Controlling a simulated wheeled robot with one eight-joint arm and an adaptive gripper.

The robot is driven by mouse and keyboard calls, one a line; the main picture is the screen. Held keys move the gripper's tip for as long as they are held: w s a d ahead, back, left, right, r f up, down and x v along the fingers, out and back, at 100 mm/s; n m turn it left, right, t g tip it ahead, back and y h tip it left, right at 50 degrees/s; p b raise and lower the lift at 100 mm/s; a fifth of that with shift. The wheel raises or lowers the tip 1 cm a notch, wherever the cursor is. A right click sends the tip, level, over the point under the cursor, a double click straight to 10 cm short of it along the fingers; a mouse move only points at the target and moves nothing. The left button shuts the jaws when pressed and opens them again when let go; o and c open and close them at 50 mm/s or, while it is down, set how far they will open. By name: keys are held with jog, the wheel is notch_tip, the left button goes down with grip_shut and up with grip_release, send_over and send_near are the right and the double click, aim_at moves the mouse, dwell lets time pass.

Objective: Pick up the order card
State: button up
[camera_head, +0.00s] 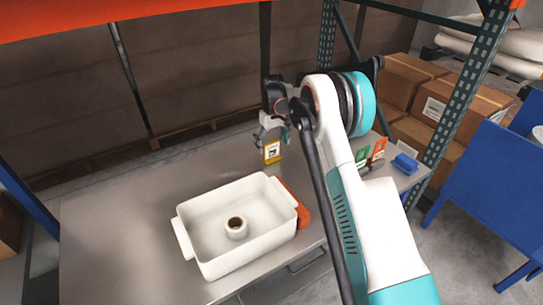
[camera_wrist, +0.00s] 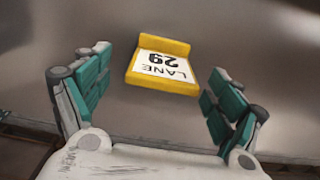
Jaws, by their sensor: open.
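A yellow-framed card (camera_head: 272,152) with a white face stands on the grey table, just below my gripper (camera_head: 272,133) in the head view. In the wrist view the card (camera_wrist: 162,68) reads "LANE 29" upside down. It lies in the gap between the fingers of my gripper (camera_wrist: 161,70). The teal-padded fingers are apart, with visible space on both sides of the card, and do not touch it. No other card marked as an order card can be made out.
A green card (camera_head: 361,156), an orange card (camera_head: 379,149) and a blue item (camera_head: 405,164) are at right. The table's left is clear.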

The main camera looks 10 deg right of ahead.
aim_at(272, 158)
notch_tip(272, 158, down, 4)
jog(key=shift+a+f+b, duration=0.1)
jog(key=shift+a+b, duration=0.05)
jog(key=shift+b, duration=0.6)
jog(key=shift+s, duration=0.1)
jog(key=shift+c, duration=0.2)
jog(key=c, duration=1.1)
jog(key=shift+r, duration=0.25)
